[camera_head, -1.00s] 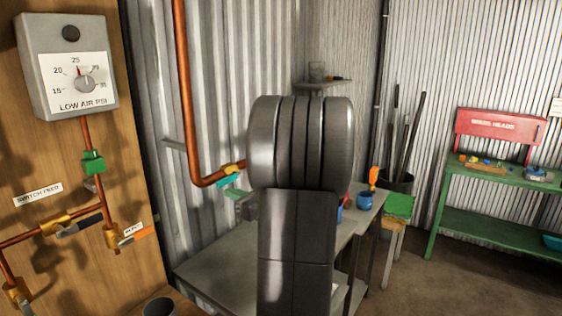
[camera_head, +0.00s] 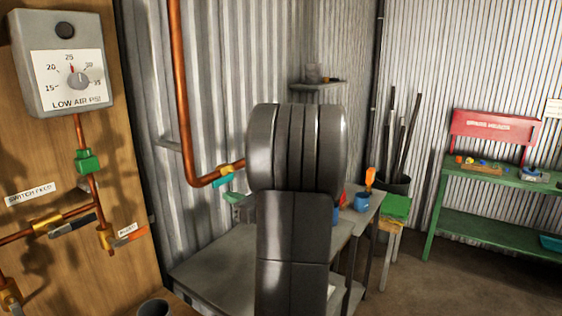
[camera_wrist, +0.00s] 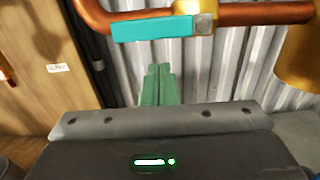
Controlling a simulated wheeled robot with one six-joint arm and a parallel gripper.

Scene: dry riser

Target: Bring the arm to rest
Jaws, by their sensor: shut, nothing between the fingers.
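My arm stands upright in the middle of the head view and hides part of the grey bench behind it. My gripper shows in the wrist view as two green fingers (camera_wrist: 157,86) pressed together, with nothing between them. The fingers point toward the corrugated wall, below a copper pipe with a teal valve lever (camera_wrist: 153,28). In the head view a small green part of the gripper (camera_head: 238,200) shows left of the arm, below the same teal lever (camera_head: 222,182). I cannot tell the gap between fingers and wall.
A wooden panel with a pressure gauge (camera_head: 65,75) and copper valves stands at left. The grey bench (camera_head: 205,272) bears a blue cup (camera_head: 361,201). Floor at right is clear.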

